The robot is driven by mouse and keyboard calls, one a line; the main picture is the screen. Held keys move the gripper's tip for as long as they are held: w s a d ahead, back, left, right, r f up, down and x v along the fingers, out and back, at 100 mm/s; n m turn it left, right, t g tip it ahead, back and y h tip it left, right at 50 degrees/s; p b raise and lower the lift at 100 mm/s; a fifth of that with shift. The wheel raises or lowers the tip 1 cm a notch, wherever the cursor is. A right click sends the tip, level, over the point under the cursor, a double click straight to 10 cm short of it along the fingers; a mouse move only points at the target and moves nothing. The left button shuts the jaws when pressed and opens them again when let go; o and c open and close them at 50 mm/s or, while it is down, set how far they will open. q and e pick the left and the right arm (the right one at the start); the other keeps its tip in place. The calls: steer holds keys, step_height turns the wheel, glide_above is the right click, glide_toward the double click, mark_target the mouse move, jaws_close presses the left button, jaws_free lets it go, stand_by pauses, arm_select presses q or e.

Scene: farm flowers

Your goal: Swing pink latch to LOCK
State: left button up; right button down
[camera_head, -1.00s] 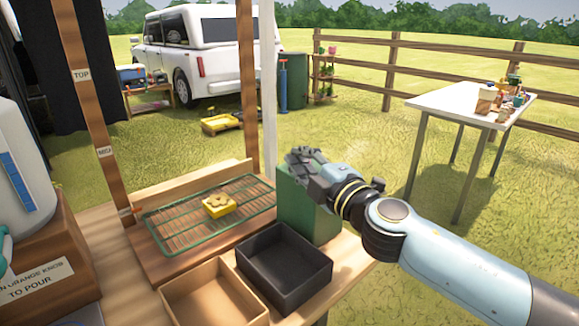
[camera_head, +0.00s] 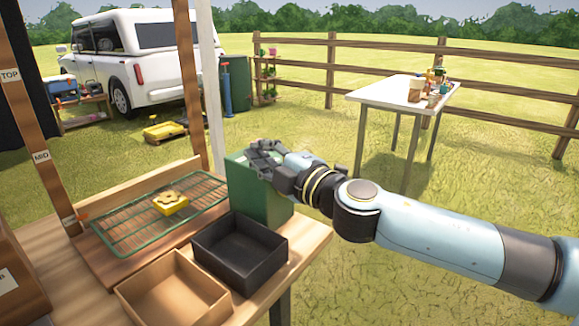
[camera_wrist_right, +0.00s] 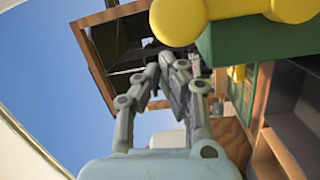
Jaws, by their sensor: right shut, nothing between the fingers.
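I cannot make out a pink latch in either view. My right gripper (camera_head: 265,157) is at the top of a green box (camera_head: 262,205) on the wooden bench. It is shut with nothing in it. I cannot tell from the head view whether it touches the box. In the right wrist view the fingers (camera_wrist_right: 172,66) are together, and a rounded yellow part (camera_wrist_right: 180,20) shows close by, in front of a green surface (camera_wrist_right: 235,38). The side of the box turned away from the head camera is hidden. My left gripper is not in view.
A black tray (camera_head: 240,272) and a tan tray (camera_head: 140,306) sit on the bench in front of the box. A green wire rack (camera_head: 125,230) with a yellow flower-topped block (camera_head: 170,203) is to the left. A white table (camera_head: 385,95) stands behind on open grass.

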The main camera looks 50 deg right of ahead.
arm_select(q)
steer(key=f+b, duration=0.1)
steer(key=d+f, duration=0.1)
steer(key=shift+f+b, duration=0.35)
steer(key=shift+b, duration=0.05)
arm_select(e)
steer(key=s, duration=0.1)
steer(key=s+d, duration=0.1)
steer(key=s, duration=0.1)
steer(key=s+d, duration=0.1)
steer(key=shift+s+d, duration=0.1)
steer(key=shift+s, duration=0.3)
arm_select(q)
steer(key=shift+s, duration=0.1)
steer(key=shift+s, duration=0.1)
